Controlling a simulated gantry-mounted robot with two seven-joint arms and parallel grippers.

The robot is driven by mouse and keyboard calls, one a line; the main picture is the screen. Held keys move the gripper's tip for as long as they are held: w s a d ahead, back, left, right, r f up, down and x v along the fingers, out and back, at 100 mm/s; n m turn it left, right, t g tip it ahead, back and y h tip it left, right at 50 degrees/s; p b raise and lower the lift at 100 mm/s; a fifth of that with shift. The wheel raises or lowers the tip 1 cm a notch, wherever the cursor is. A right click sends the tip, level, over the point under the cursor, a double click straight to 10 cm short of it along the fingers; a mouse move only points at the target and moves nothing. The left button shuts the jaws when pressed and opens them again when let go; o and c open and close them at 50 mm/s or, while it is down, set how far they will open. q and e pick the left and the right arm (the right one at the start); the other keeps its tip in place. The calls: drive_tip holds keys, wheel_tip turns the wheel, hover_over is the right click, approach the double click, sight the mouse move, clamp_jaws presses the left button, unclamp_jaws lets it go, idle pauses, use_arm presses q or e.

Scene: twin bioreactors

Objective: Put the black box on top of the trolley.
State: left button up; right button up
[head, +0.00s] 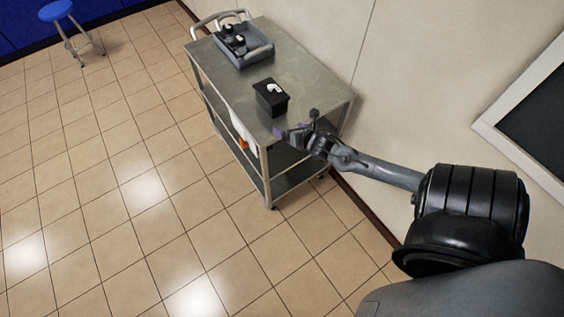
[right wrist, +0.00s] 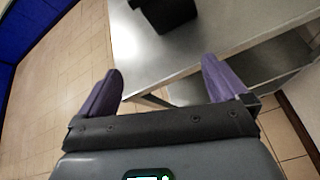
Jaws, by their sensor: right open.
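The black box (head: 271,98) sits upright on the top shelf of the metal trolley (head: 309,84), toward its near end, with a small white item on its lid. In the right wrist view the black box (right wrist: 166,13) shows at the top edge, partly cut off, on the trolley top (right wrist: 215,33). My right gripper (head: 294,124) is at the trolley's near edge, in front of the box and apart from it. Its two purple fingers (right wrist: 162,90) are spread with nothing between them. My left gripper is not in view.
A grey tray (head: 262,53) with several dark items stands at the trolley's far end, by the white handle (head: 217,18). An orange and white item (head: 243,138) shows on a lower shelf. The wall is close on the right. A blue stool (head: 57,11) stands far left; the tiled floor between is clear.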

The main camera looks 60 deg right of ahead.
drive_tip(key=s+a+f+m+g+y, duration=0.1)
drive_tip(key=s+a+m+g+y, duration=0.15)
drive_tip(key=a+m, duration=0.55)
drive_tip(key=s+a+f+m+g+y, duration=0.1)
drive_tip(key=s+a+m, duration=0.35)
drive_tip(key=a, duration=0.65)
drive_tip(key=s+a+r+m+g+y, duration=0.1)
drive_tip(key=s+a+r+m+g, duration=0.1)
drive_tip(key=a+m, duration=0.4)
drive_tip(key=s+a+r+m+g+y, duration=0.1)
drive_tip(key=s+a+r+m, duration=0.3)
drive_tip(key=a, duration=0.4)
drive_tip(key=shift+s+r+m+g, duration=0.35)
drive_tip(key=shift+s+m, duration=0.15)
drive_tip(key=shift+m, duration=0.65)
wheel_tip(320, 180, up, 23)
drive_tip(key=p, duration=2.3)
drive_tip(key=shift+r+p, duration=0.2)
drive_tip(key=shift+p, duration=0.1)
